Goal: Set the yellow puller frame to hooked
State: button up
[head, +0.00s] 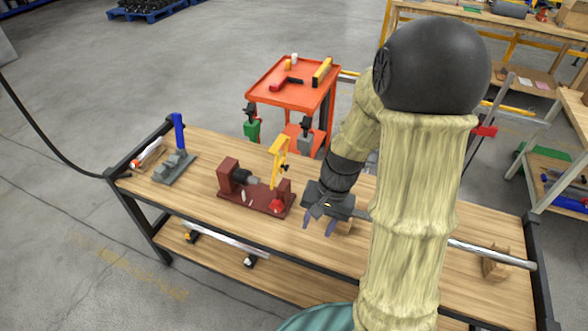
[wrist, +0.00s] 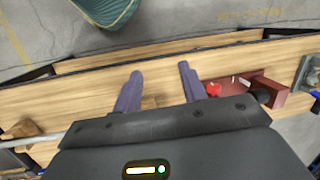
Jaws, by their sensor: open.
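The yellow puller frame (head: 279,157) stands upright on a dark red fixture (head: 252,200) on the wooden bench. The fixture has a dark cylinder at its left and a red knob (head: 277,205) at its right end. My gripper (head: 318,226) is to the right of the fixture, above the bench, fingers pointing down, open and empty. In the wrist view the two purple fingers (wrist: 158,88) are apart with bench wood between them. The fixture (wrist: 268,90) and the red knob (wrist: 213,89) show to the right of the fingers. The yellow frame is not visible in the wrist view.
A grey vise-like device (head: 174,165) with a blue handle stands at the bench's left end. An orange cart (head: 296,92) with tools is behind the bench. A wooden block (head: 497,262) and a metal bar (head: 490,253) lie at the right. The bench front between is clear.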

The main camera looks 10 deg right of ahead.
jog(key=w+d+f+m+t+y, duration=0.2)
jog(key=w+d+f+m+y, duration=0.3)
jog(key=w+m+y, duration=0.5)
jog(key=w+d+f+m+t+y, duration=0.1)
jog(key=w+d+f+m+t, duration=0.1)
jog(key=w+d+m+t, duration=0.3)
jog(key=d+m+t+p, duration=0.1)
jog(key=d+m+t, duration=0.3)
jog(key=shift+d+y, duration=0.15)
jog(key=shift+y, duration=0.25)
jog(key=shift+w+f, duration=0.1)
jog(key=p, duration=0.5)
send_near(280, 164)
jog(key=f+x, duration=0.1)
jog(key=x, duration=0.4)
jog(key=shift+w+f, duration=0.1)
jog(key=shift+w, duration=0.2)
